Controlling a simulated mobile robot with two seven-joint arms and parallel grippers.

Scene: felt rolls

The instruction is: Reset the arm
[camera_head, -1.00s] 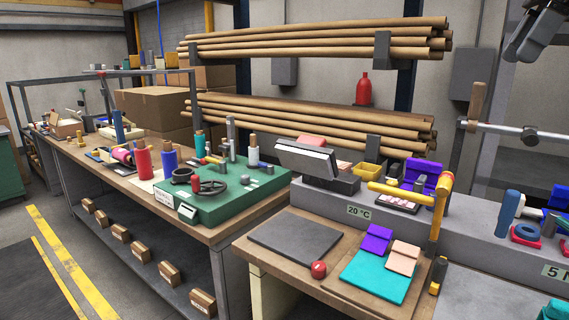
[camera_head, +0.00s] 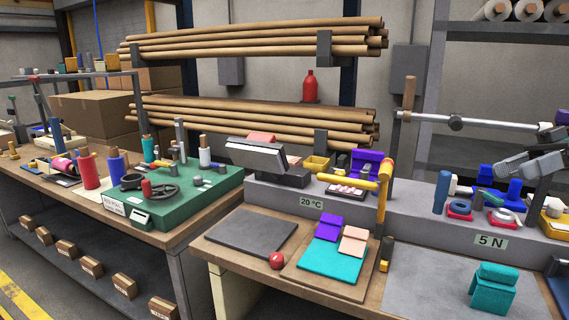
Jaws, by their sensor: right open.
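My right gripper (camera_head: 508,168) shows at the right edge, grey, its fingers pointing left. It is open, and I see nothing between its fingers. It hangs in front of the grey ledge with the blue and red parts, apart from the felt pieces. My left gripper is out of view. A teal felt sheet (camera_head: 330,264) lies flat on the wooden board, with a purple felt piece (camera_head: 327,227) and a pink felt piece (camera_head: 353,240) on its far part. A folded teal felt piece (camera_head: 493,290) stands on the grey surface at the lower right.
A yellow bar on a post (camera_head: 383,200) stands behind the board. A red ball (camera_head: 277,260) sits by the dark grey mat (camera_head: 250,232). Red rings, blue cylinders and a "5 N" label line the ledge (camera_head: 415,215). A green platform (camera_head: 180,205) stands left.

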